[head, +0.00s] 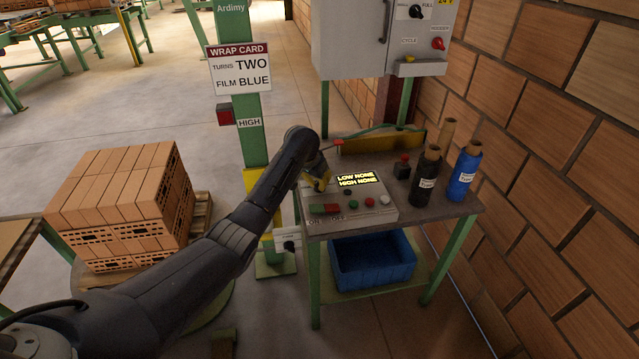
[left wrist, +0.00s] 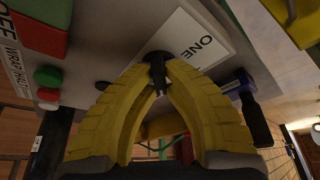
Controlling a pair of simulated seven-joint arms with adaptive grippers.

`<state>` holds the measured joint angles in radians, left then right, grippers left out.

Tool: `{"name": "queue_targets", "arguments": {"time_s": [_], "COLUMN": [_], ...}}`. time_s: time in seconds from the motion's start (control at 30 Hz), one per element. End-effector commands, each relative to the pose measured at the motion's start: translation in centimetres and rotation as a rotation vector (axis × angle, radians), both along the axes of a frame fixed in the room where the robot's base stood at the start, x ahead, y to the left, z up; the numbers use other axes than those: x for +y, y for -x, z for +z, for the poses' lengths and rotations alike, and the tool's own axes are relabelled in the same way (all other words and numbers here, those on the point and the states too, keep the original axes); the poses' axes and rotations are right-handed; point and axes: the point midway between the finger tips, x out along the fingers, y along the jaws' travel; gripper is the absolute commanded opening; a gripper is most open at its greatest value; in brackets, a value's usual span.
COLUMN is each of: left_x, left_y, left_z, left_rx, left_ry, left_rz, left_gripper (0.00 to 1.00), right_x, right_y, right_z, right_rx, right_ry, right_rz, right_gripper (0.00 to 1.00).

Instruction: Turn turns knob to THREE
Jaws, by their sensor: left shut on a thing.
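My left gripper (head: 318,178), with yellow fingers, reaches down onto the left part of the grey control box (head: 378,212). In the left wrist view, its fingertips (left wrist: 158,62) are closed around a small black knob (left wrist: 160,72). A white label reading ONE (left wrist: 195,45) lies beside the knob. In the head view the gripper hides the knob. Which value the knob points to cannot be told. The box's display (head: 358,180) reads LOW NONE, HIGH NONE. The wrap card (head: 239,68) reads TURNS TWO, FILM BLUE. My right gripper is not in view.
Red, green and white buttons sit on the box's front. Black (head: 426,178) and blue (head: 465,173) film rolls stand to its right. A blue bin (head: 372,262) is below. A green post (head: 254,130) and a brick stack (head: 120,205) are left; a grey cabinet (head: 350,38) is behind.

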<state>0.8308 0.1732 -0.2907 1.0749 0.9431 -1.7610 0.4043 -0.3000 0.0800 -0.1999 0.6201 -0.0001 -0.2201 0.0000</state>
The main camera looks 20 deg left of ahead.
Motion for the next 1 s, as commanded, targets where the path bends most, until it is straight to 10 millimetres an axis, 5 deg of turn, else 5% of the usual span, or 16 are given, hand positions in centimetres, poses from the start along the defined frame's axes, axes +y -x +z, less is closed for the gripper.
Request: {"name": "queue_targets", "arguments": {"time_s": [0.27,0.3,0.5,0.77,1.0], "left_x": [0.0,0.0,0.0,0.0,0.2], "left_y": [0.1,0.1,0.0,0.0,0.8], "left_z": [-0.1,-0.1,-0.1,0.1,2.2], "left_rx": [0.002,0.002,0.001,0.000,-0.002], "left_ry": [-0.001,-0.001,0.000,0.000,0.001], "left_rz": [-0.001,-0.001,0.000,0.000,0.000], "left_gripper": [0.00,0.13,0.34,0.34,0.34], "right_x": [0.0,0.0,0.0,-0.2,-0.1], "right_y": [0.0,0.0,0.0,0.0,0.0], "right_z": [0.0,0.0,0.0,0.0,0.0], "right_rx": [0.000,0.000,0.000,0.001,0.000], "right_ry": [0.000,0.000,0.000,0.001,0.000], "right_rz": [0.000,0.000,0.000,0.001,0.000], "right_gripper": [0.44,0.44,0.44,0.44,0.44]}}
